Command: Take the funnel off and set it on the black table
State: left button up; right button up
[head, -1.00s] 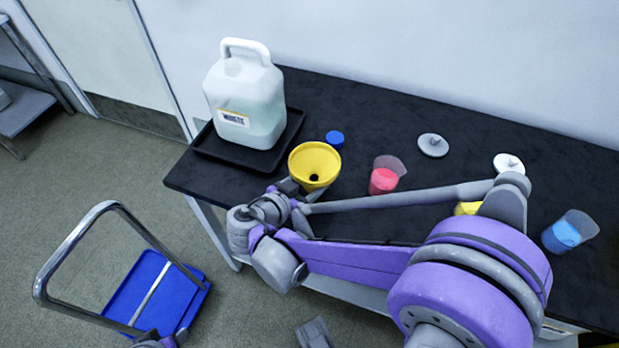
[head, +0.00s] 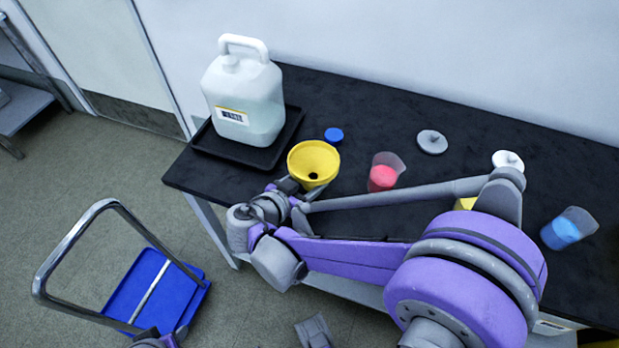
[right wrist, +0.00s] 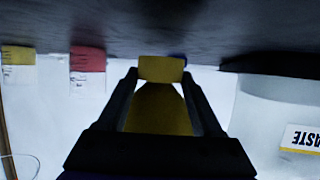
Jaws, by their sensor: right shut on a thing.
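The yellow funnel (head: 315,154) is upright, wide mouth up, at the front left part of the black table (head: 385,118). My right gripper (head: 288,187) is shut on the funnel from its front left side. In the right wrist view the funnel (right wrist: 160,108) sits between the two dark fingers. I cannot tell whether its lower end touches the table. The white waste jug (head: 243,95) stands upright on a black tray (head: 212,149), apart from the funnel, its top opening without a funnel. Part of my left arm shows at the bottom left edge; its fingers are unclear.
A blue cap (head: 334,135) lies behind the funnel. A beaker of red liquid (head: 383,178) stands close to its right. A grey disc (head: 432,142), a white disc (head: 508,162) and a blue beaker (head: 562,233) are further right. A blue cart (head: 172,290) stands on the floor, left.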

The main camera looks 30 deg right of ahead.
jog(key=shift+f, duration=0.45)
jog(key=shift+f+b, duration=0.35)
jog(key=shift+b, duration=0.05)
jog(key=o, duration=1.5)
jog(key=p+v, duration=0.2)
jog(key=v, duration=0.9)
jog(key=shift+w, duration=0.1)
